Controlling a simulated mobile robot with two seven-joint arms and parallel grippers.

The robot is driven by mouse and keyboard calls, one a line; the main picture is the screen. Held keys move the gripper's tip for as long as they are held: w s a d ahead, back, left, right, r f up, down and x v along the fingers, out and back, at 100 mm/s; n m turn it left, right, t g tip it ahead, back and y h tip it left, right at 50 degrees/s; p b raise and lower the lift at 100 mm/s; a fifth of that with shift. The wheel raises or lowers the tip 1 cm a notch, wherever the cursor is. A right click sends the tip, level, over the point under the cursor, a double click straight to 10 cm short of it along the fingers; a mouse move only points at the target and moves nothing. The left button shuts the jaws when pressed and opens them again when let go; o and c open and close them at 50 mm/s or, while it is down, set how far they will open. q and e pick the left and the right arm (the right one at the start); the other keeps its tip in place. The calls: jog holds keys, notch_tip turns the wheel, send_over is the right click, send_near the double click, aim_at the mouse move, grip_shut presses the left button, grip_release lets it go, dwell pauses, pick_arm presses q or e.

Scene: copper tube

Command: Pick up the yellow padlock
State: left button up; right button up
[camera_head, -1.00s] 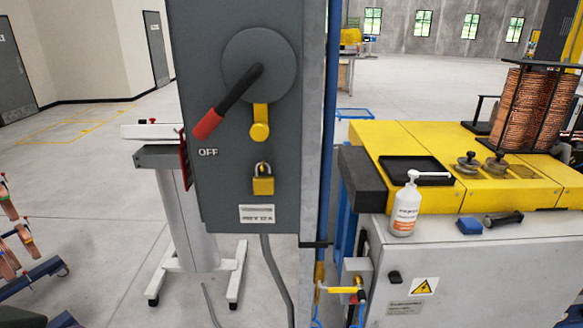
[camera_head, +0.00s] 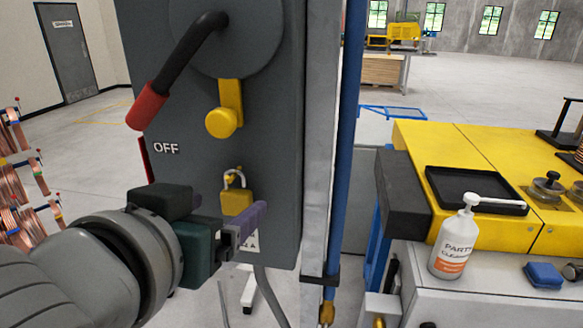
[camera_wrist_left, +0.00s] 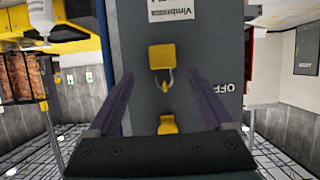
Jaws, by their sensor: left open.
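The yellow padlock (camera_head: 236,202) hangs by its silver shackle on the front of the grey switch box (camera_head: 275,130), below a yellow tab with a round end (camera_head: 223,122). My left gripper (camera_head: 246,222) reaches in from the left, with its fingers in front of the box and partly overlapping the padlock's lower edge. In the left wrist view, which is upside down, the padlock (camera_wrist_left: 162,57) appears between the two purple fingers (camera_wrist_left: 160,75), near their tips. The fingers are apart and empty. I cannot tell the exact depth gap to the padlock. My right gripper is not in view.
A black lever with a red grip (camera_head: 147,108) sticks out above the padlock, beside the word OFF. A white label (camera_wrist_left: 180,8) is below the padlock, partly hidden by the gripper. A blue pipe (camera_head: 349,130), a yellow-topped machine and a pump bottle (camera_head: 453,242) are to the right.

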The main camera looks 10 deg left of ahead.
aim_at(234, 200)
pick_arm(q)
jog(key=shift+w+a, duration=0.1)
jog(key=shift+w, duration=0.25)
jog(key=p+x, duration=0.1)
jog(key=x, duration=0.2)
jog(key=shift+a+f, duration=0.15)
jog(key=shift+f, duration=0.15)
jog(key=shift+w+f+p, duration=0.25)
jog(key=shift+w+p, duration=0.05)
jog(key=shift+w, duration=0.25)
grip_shut()
